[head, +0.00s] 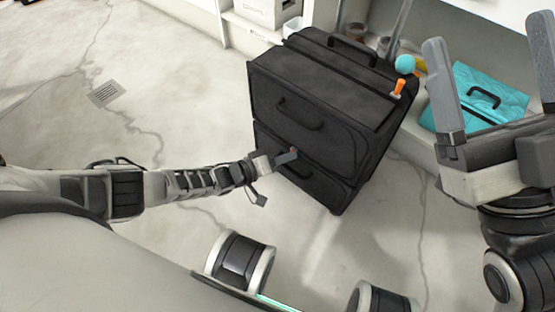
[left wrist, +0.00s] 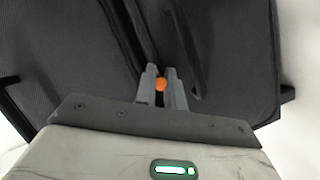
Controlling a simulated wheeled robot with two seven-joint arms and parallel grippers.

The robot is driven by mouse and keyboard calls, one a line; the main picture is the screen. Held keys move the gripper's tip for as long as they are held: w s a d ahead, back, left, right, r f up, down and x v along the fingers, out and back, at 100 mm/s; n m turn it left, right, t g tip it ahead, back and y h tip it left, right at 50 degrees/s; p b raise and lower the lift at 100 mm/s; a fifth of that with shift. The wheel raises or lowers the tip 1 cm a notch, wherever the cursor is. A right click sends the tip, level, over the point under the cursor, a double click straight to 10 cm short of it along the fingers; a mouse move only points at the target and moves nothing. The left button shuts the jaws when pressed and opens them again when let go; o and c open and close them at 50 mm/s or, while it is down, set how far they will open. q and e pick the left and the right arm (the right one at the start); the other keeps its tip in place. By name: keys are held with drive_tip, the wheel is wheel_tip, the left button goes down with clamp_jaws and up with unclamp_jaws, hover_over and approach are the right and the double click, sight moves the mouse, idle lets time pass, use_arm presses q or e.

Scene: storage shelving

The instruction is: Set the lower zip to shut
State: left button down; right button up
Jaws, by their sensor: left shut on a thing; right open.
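A black suitcase (head: 305,95) stands upright on the floor in the middle of the head view. It has an upper and a lower front pocket, each with a dark handle. One orange zip pull (head: 397,87) sticks up at the top right edge. My left gripper (head: 290,156) is at the seam between the two pockets. In the left wrist view its fingers are shut on an orange zip pull (left wrist: 161,85), the lower zip's as far as I can tell. The fingers hide most of that pull. My right gripper (head: 495,95) is open and empty at the right, apart from the suitcase.
A teal bag (head: 490,90) lies on a low shelf behind my right gripper. A teal ball (head: 405,64) shows near the suitcase's far right corner. A white box (head: 265,12) stands on shelving behind. The floor (head: 170,60) at left is clear apart from a drain grate.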

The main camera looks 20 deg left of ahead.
use_arm(q)
drive_tip(key=c, duration=1.5)
unclamp_jaws()
drive_tip(key=shift+w, duration=0.1)
use_arm(e)
drive_tip(key=shift+w, duration=0.15)
use_arm(q)
drive_tip(key=shift+a, duration=0.15)
drive_tip(key=p+v, duration=0.5)
drive_tip(key=v, duration=1)
drive_tip(key=shift+s+a+r+p, duration=0.1)
drive_tip(key=shift+s+a+p, duration=0.05)
drive_tip(key=shift+s+p, duration=0.25)
use_arm(e)
wheel_tip(320, 180, down, 10)
drive_tip(key=m+g+h, duration=0.3)
drive_tip(key=m+h, duration=0.4)
drive_tip(key=m, duration=0.3)
drive_tip(key=shift+w+a+r+g, duration=0.15)
drive_tip(key=shift+a+g, duration=0.05)
drive_tip(key=shift+g, duration=0.1)
